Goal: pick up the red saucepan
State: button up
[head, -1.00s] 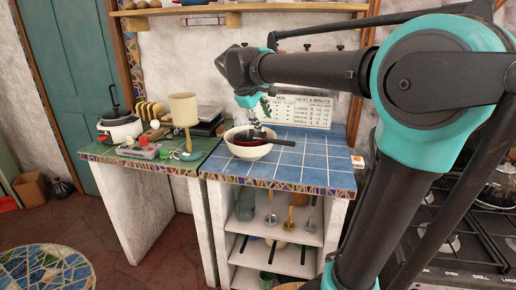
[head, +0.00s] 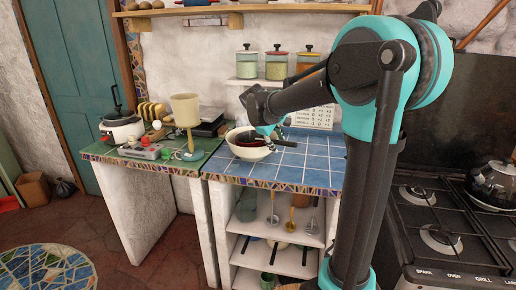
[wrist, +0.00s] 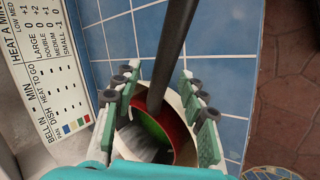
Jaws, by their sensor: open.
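The red saucepan (head: 247,141) sits inside a white bowl (head: 251,154) on the blue-tiled counter. Its dark handle (head: 285,143) sticks out over the bowl's rim to the right. In the wrist view the red saucepan wall (wrist: 181,132) shows between my fingers, and the black handle (wrist: 172,45) runs up the picture. My gripper (head: 268,131) is over the bowl, pointing down. In the wrist view my gripper (wrist: 157,84) is open, with one finger on each side of the handle's base. I cannot tell whether a finger touches the pan.
A beige lamp (head: 186,108) and a white pot (head: 120,127) stand on the green counter to the left. A printed chart (head: 313,117) leans behind the bowl. The blue tiles (head: 315,160) right of the bowl are clear. A stove (head: 440,235) is at the right.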

jog(key=shift+w+d+f, duration=0.2)
jog(key=shift+w+f, duration=0.05)
jog(key=shift+f, duration=0.2)
grip_shut()
